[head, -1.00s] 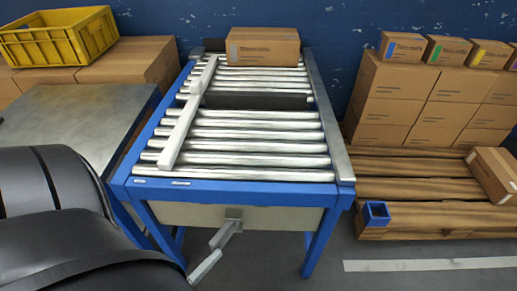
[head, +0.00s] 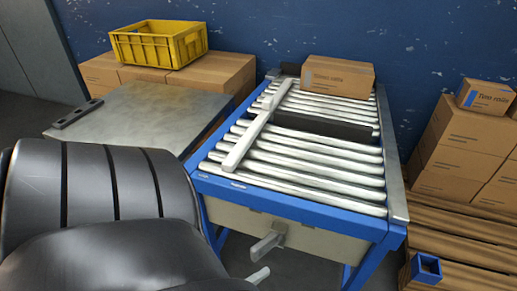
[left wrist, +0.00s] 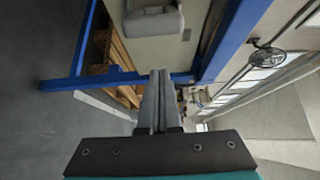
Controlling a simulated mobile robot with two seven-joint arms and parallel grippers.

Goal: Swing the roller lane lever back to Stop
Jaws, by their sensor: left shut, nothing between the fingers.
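The roller lane (head: 300,155) is a blue frame with silver rollers. On its front panel sits the grey lever (head: 266,245), its arm angled down and left. The lever also shows in the left wrist view (left wrist: 155,22) as a pale grey block against the panel. My left gripper (head: 268,270) is mostly hidden behind my dark arm; only pale finger ends show below the lever. In the left wrist view its fingers (left wrist: 159,74) are shut and empty, pointing toward the lever with a small apparent gap. I cannot read any Stop mark. My right gripper is not in view.
A carton (head: 338,76) rests on the rollers at the back. A steel table (head: 130,115) stands left, with a yellow crate (head: 160,44) on cartons behind it. Stacked cartons (head: 455,140) and a pallet with a small blue box (head: 426,267) stand right.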

